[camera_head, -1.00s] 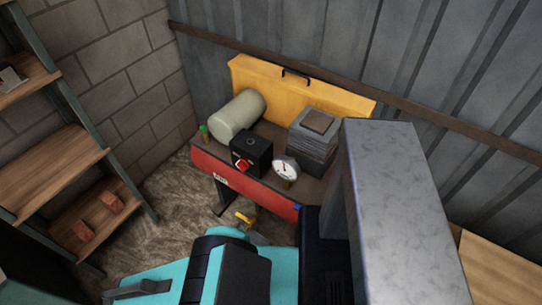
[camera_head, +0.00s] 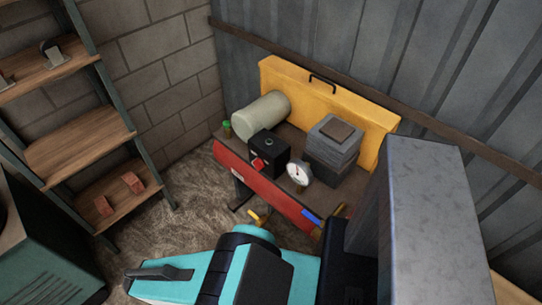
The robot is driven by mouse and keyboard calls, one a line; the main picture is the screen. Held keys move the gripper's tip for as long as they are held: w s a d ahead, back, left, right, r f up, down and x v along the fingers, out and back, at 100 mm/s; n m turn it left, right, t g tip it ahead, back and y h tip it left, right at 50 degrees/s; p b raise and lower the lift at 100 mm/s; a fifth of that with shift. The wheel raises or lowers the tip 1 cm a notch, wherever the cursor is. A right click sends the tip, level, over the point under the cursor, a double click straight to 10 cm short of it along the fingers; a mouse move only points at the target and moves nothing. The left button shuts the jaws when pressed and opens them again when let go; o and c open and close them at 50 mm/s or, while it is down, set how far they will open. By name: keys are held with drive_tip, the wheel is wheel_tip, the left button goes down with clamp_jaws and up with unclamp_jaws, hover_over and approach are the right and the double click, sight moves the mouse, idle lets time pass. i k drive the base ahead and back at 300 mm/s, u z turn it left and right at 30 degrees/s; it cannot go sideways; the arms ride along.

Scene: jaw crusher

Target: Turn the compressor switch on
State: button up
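The compressor has a long red front panel (camera_head: 268,190), a pale green tank (camera_head: 263,116) and a grey finned block (camera_head: 332,147). A black box (camera_head: 272,149) stands on it, with a red switch knob (camera_head: 257,163) on its front face. The knob is too small to tell which way it is set. A round white gauge (camera_head: 298,174) is just right of the box. My gripper is not recognisable in view, and nothing is seen touching the switch.
A yellow panel (camera_head: 325,95) with a black handle stands behind the compressor, against the corrugated wall. A teal machine (camera_head: 205,270) and a tall grey block (camera_head: 425,210) are in the foreground. Wooden shelves (camera_head: 80,140) stand at left. Bare floor (camera_head: 190,205) lies between.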

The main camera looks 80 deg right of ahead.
sight(257, 164)
drive_tip(key=u, duration=0.8)
drive_tip(key=i, duration=1.2)
drive_tip(key=u, duration=1.2)
drive_tip(key=k, duration=0.15)
drive_tip(key=z, duration=3.55)
